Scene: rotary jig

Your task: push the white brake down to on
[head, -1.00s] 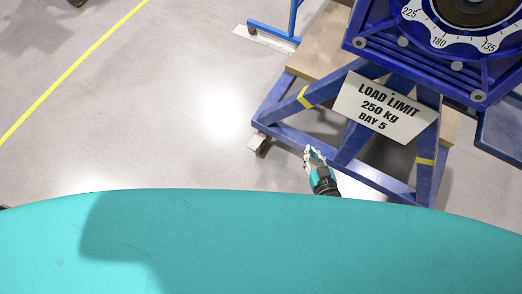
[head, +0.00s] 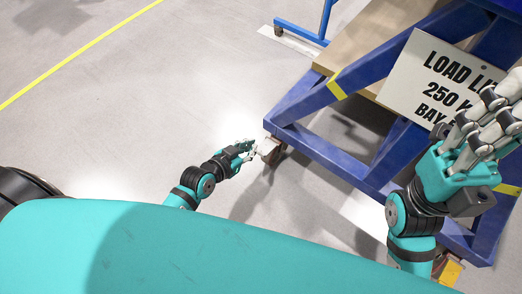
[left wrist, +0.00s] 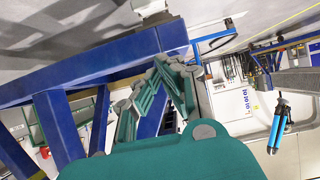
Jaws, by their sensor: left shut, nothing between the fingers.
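The white brake (head: 267,147) is a small pale pedal on the caster at the near left corner of the blue jig frame (head: 330,158). In the left wrist view a white part at the top edge (left wrist: 150,9) looks like the same brake, partly cut off. My left gripper (head: 249,149) is shut and empty, just left of the brake; whether they touch is unclear. Its closed teal fingers show in the left wrist view (left wrist: 174,62). My right gripper (head: 495,118) is large at the right, in front of the sign, with its fingertips partly cut off.
A white load limit sign (head: 430,75) hangs on the frame. A blue stand (head: 301,33) on a caster is behind it. A yellow line (head: 85,50) crosses the open grey floor at left. A blue-handled tool (left wrist: 279,124) shows in the left wrist view.

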